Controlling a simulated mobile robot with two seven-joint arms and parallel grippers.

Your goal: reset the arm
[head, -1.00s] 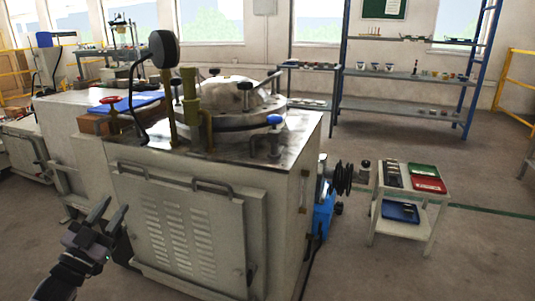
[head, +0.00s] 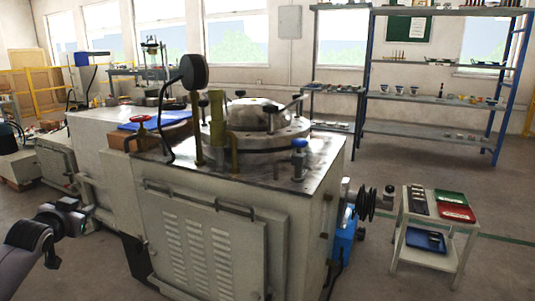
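My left arm comes in from the lower left edge of the head view. Its dark gripper (head: 82,218) is in front of the left part of the grey machine cabinet, with nothing seen in it. The fingers are small and seen at an angle, so I cannot tell the gap between them. My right arm and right gripper are not in view.
The grey machine (head: 205,245) with a round metal lid (head: 255,115) on top fills the middle. A small white cart (head: 425,256) with red, green and blue trays stands on the right. Blue-framed shelving (head: 430,130) is behind. The floor at front right is clear.

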